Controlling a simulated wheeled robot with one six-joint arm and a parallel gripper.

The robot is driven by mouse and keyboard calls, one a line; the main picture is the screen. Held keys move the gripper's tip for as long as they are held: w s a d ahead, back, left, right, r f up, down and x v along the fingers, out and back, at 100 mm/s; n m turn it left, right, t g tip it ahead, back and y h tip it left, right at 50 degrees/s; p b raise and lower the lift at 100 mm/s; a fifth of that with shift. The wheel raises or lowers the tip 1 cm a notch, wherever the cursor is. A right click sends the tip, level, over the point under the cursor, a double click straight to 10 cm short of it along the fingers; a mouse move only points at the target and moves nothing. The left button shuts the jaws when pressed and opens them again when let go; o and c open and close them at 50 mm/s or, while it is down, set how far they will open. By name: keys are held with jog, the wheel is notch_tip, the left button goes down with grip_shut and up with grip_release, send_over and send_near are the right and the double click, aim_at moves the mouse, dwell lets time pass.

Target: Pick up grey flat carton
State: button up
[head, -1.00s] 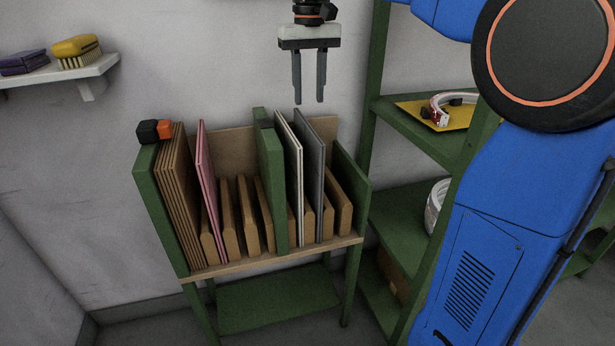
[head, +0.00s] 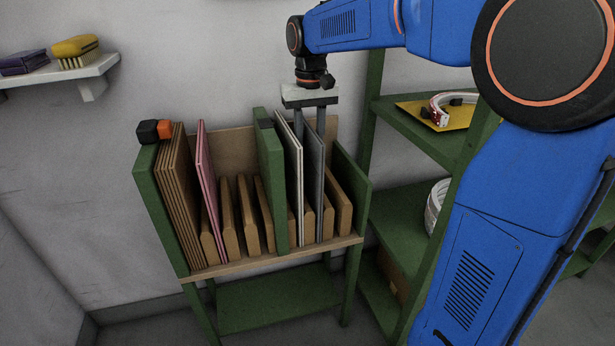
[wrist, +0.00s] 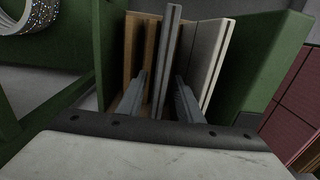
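The grey flat carton (head: 312,190) stands upright on edge in the right bay of the green rack. In the wrist view the grey carton (wrist: 167,60) rises between my two fingers. My gripper (head: 309,128) points down over this bay with its fingers spread to either side of the carton's top edge. In the wrist view my gripper (wrist: 160,76) is open, with a visible gap on each side of the carton. The fingertips are partly hidden by the panels in the head view. A white flat carton (head: 291,160) stands just left of it.
The green rack divider (head: 270,185) is left of the white carton. Wooden slot dividers (head: 339,205) stand to the right. Green shelving (head: 400,215) is close on the right.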

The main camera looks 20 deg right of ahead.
aim_at(310, 150)
jog(key=shift+w+f, duration=0.1)
jog(key=shift+f, duration=1.65)
grip_shut()
jog(key=shift+r, duration=0.15)
